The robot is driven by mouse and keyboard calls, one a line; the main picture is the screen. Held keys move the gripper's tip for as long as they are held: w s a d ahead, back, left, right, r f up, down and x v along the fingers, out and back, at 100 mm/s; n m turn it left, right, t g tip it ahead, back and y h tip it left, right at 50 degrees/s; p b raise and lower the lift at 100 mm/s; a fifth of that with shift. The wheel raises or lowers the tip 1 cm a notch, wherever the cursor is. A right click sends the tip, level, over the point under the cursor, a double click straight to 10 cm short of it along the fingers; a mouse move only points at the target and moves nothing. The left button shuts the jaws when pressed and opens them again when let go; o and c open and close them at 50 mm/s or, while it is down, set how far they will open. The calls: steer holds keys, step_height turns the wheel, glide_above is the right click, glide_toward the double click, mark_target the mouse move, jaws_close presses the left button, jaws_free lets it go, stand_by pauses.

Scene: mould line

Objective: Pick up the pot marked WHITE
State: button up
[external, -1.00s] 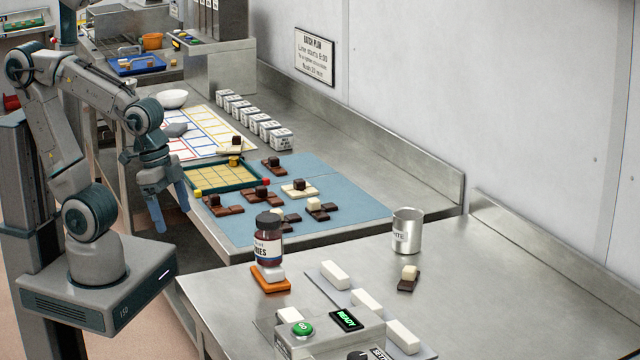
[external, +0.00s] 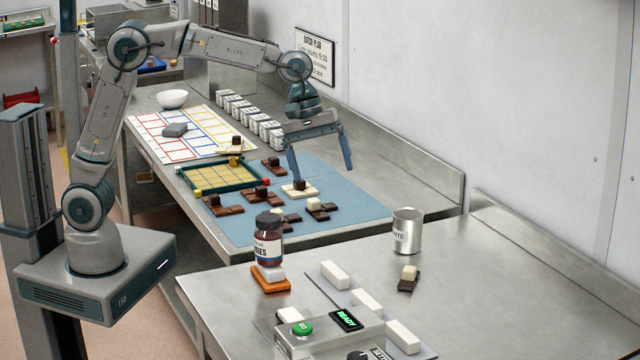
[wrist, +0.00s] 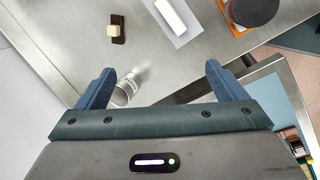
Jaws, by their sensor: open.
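The pot marked WHITE (external: 408,232) is a silver metal cup with a white label. It stands upright on the near steel table, towards its back edge. My gripper (external: 322,172) is open and empty, in the air above the blue mat, to the left of the pot and farther back. In the wrist view the pot (wrist: 128,88) shows beyond and between the spread fingers of my gripper (wrist: 155,80), nearer the left finger.
A dark-lidded jar (external: 269,240) stands on an orange block at the near table's left. A small brown-and-cream piece (external: 408,278) lies in front of the pot. White bars (external: 335,275) and a control box (external: 330,335) are nearer. Chocolate pieces lie on the blue mat (external: 350,200).

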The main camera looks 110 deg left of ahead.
steer(key=w+a+f+n+p, duration=0.1)
steer(key=w+a+f+n, duration=0.1)
steer(key=w+a+n, duration=0.6)
steer(key=n, duration=0.5)
glide_toward(410, 225)
steer(key=s+a+r, duration=0.2)
steer(key=a, duration=0.1)
steer(key=shift+t, duration=0.4)
steer(key=shift+s+a+p+x, duration=0.15)
steer(key=shift+p+x, duration=0.85)
steer(key=shift+x, duration=2.45)
steer(key=shift+s+a+p+x, duration=0.15)
steer(key=shift+p+x, duration=0.8)
steer(key=shift+x, duration=2.5)
steer(key=shift+d+f, duration=0.1)
steer(key=shift+f, duration=0.05)
steer(key=c, duration=1.1)
steer(key=shift+c, duration=0.2)
